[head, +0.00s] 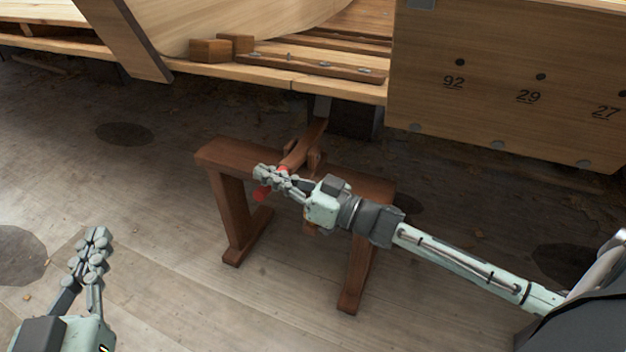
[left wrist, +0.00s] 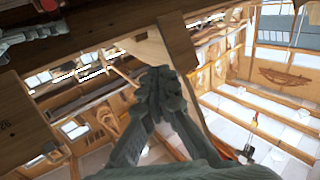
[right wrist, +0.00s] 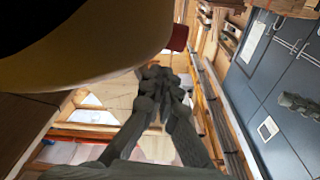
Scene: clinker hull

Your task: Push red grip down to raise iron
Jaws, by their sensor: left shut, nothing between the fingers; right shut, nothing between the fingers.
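A dark red end also shows in the right wrist view (right wrist: 179,38), above the shut fingers. A small dark metal piece (head: 321,108) under the plank edge may be the iron; I cannot tell. My left gripper (head: 95,243) is shut and empty, at the lower left, away from the lever.
The wooden hull (head: 250,22) and its planked platform (head: 290,78) fill the back. A numbered wooden panel (head: 500,95) stands at the right behind my right arm. The plank floor (head: 150,190) is clear between my left gripper and the trestle.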

